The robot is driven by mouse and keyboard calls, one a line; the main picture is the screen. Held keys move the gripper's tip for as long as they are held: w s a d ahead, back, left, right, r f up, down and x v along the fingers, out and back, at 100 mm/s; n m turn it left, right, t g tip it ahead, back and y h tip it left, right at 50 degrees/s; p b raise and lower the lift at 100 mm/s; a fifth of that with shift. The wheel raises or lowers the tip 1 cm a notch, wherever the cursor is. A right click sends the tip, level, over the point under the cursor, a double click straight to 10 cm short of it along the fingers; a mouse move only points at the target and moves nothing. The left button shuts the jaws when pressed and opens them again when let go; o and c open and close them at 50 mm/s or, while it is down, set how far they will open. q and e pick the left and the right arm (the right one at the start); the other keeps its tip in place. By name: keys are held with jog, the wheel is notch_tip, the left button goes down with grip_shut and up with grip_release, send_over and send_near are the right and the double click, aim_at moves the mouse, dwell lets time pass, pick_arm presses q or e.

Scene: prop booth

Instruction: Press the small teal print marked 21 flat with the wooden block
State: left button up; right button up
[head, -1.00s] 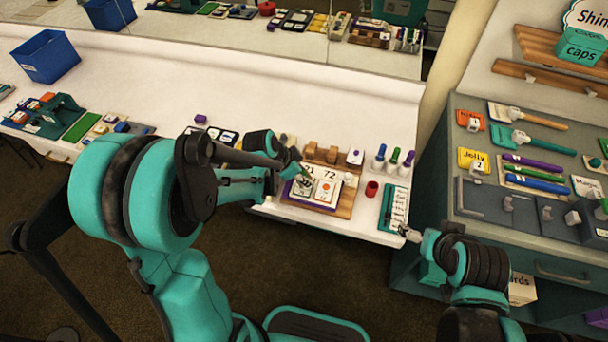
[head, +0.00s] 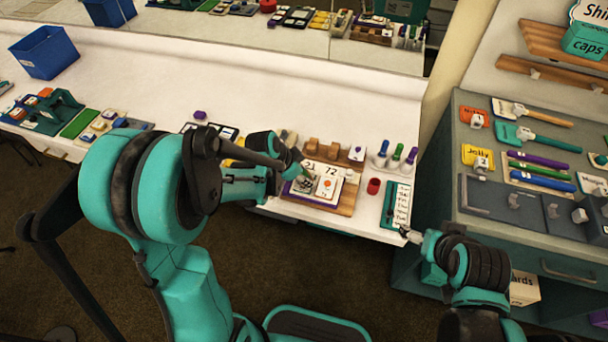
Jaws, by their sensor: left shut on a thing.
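Two white cards lie side by side on a purple-edged pad on a wooden board (head: 348,201) at the table's front edge. One is marked 21 (head: 309,164), the other 72 with an orange print (head: 326,184). A dark print shows on the left card; its teal colour is not clear. Two wooden blocks (head: 323,148) stand at the board's back edge. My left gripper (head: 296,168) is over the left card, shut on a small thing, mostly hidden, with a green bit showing. My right gripper (head: 408,234) is beside the table's front right corner; its opening is too small to read.
A red cup (head: 374,186), several coloured-handled tools (head: 396,155) and a teal-edged list (head: 397,205) stand right of the board. A grey cabinet (head: 520,230) is at right. A blue bin (head: 45,53) is at far left. The table's back middle is clear.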

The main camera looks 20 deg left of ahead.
pick_arm(q)
jog(key=shift+f+b, duration=0.55)
jog(key=shift+b, duration=0.05)
dwell(1.5)
jog(key=shift+r, duration=0.1)
jog(key=shift+r+p, duration=0.5)
jog(key=shift+p, duration=0.05)
jog(key=shift+s+r+p, duration=0.2)
jog(key=shift+r+p, duration=0.75)
jog(key=shift+r, duration=0.25)
jog(key=shift+s+r+p, duration=0.15)
jog(key=shift+r+p, duration=0.75)
jog(key=shift+r, duration=0.3)
jog(key=shift+f, duration=0.1)
